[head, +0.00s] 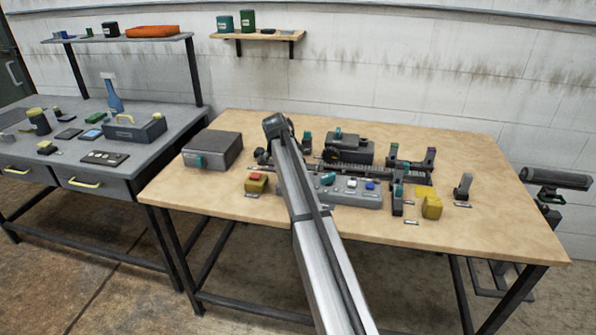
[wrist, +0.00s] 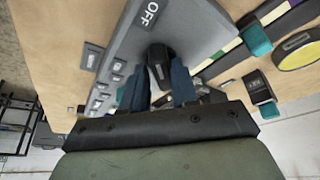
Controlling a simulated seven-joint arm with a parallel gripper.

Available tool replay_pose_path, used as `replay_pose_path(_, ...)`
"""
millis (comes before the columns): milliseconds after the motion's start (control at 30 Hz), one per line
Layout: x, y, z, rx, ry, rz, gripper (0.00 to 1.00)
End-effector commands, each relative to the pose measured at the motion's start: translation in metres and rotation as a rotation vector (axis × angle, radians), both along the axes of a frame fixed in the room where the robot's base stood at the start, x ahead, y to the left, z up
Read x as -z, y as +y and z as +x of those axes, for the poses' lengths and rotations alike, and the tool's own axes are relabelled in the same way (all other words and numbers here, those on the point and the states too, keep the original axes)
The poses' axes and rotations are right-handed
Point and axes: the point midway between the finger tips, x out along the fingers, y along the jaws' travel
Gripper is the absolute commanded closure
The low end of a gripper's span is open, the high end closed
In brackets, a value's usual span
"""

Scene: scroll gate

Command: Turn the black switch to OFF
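In the wrist view, the black switch (wrist: 160,62) is a dark knob on a sloping grey panel (wrist: 126,48). A label reading OFF (wrist: 150,14) is on the panel beyond it. My gripper (wrist: 160,82) has its two blue fingers on either side of the knob, very close to it. I cannot tell whether they press on it. In the head view, the grey panel (head: 362,200) stands on the wooden table, and my arm crosses in front of it. The switch and my fingertips are hidden there.
The wooden table (head: 480,235) also carries a grey box (head: 212,149), a yellow block with a red top (head: 256,183), a dark machine (head: 348,150) behind the panel and a yellow block (head: 431,207) to its right. The table's front right is mostly clear.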

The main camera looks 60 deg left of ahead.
Motion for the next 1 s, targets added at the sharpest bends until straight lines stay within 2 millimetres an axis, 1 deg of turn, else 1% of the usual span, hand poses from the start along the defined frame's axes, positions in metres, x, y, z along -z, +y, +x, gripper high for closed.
replay_pose_path(33,0.002,0.0,0.0,-0.001,0.002,-0.001,0.66)
replay_pose_path(133,0.001,0.001,0.0,-0.002,0.0,0.0,0.56)
replay_pose_path(167,0.001,0.001,0.0,-0.002,0.0,0.0,0.55)
replay_pose_path(400,-0.001,0.002,0.0,-0.003,-0.002,0.003,0.55)
replay_pose_path(533,-0.009,0.002,-0.003,-0.004,-0.003,0.004,0.55)
replay_pose_path(667,-0.026,0.002,-0.01,-0.004,-0.003,0.005,0.55)
replay_pose_path(1000,-0.087,0.003,-0.035,-0.004,-0.002,0.004,0.55)
